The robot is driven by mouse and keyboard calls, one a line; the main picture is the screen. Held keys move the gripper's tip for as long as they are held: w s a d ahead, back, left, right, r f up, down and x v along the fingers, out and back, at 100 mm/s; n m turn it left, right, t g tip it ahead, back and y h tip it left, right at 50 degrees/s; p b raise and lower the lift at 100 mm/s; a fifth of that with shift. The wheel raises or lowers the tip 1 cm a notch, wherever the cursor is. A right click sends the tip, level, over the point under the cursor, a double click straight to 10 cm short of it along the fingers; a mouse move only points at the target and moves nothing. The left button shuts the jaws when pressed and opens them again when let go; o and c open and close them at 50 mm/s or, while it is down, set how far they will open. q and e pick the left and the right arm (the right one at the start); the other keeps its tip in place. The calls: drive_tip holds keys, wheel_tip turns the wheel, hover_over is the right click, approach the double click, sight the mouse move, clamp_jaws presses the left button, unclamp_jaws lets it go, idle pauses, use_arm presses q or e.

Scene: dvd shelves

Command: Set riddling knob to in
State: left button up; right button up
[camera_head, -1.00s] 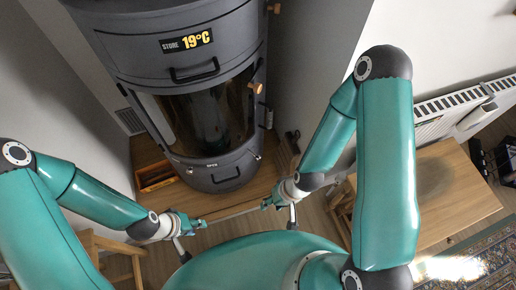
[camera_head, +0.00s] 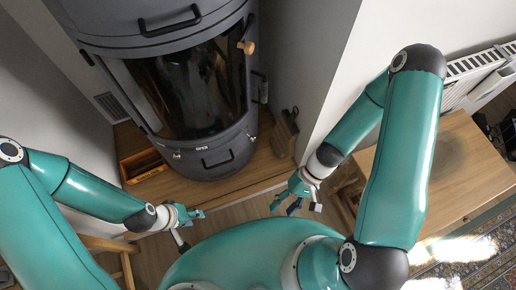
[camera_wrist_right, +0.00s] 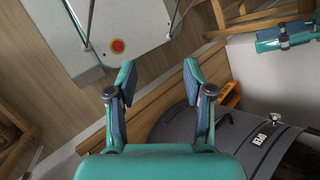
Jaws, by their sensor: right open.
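A dark grey round stove (camera_head: 215,165) with a curved glass door stands ahead in the head view. Small metallic knobs sit low on its front, at the left (camera_head: 177,155) and right (camera_head: 253,138) of a white label; I cannot tell which is the riddling knob. In the right wrist view, a silver knob (camera_wrist_right: 275,117) shows beside the label on the stove (camera_wrist_right: 190,125). My right gripper (camera_head: 295,205) is open and empty, in front of the stove to its right; its spread fingers show in the wrist view (camera_wrist_right: 157,88). My left gripper (camera_head: 193,230) is open and empty, in front and left.
A wood-handled door latch (camera_head: 246,47) sticks out at the stove's upper right. An orange-brown wooden box (camera_head: 142,166) stands left of the stove, a dark object (camera_head: 285,130) right of it. A wooden table (camera_head: 460,180) is at the right. A wooden chair (camera_head: 115,255) is at lower left.

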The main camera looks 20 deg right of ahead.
drive_tip(key=w+f+m+t+y+b, duration=0.2)
drive_tip(key=w+f+t+y+b, duration=0.15)
drive_tip(key=y+b, duration=0.2)
drive_tip(key=m+t+b, duration=0.3)
drive_tip(key=t+b, duration=0.3)
drive_tip(key=t, duration=0.6)
approach(252, 137)
use_arm(q)
wheel_tip(252, 137, down, 16)
drive_tip(key=shift+a+r+b, duration=0.15)
drive_tip(key=shift+r+b, duration=0.1)
drive_tip(key=shift+b, duration=0.2)
use_arm(e)
drive_tip(key=f+x, duration=0.1)
drive_tip(key=x, duration=0.7)
drive_tip(key=shift+w+f, duration=0.15)
drive_tip(key=shift+f, duration=0.05)
use_arm(q)
drive_tip(key=shift+s, duration=0.1)
use_arm(e)
clamp_jaws()
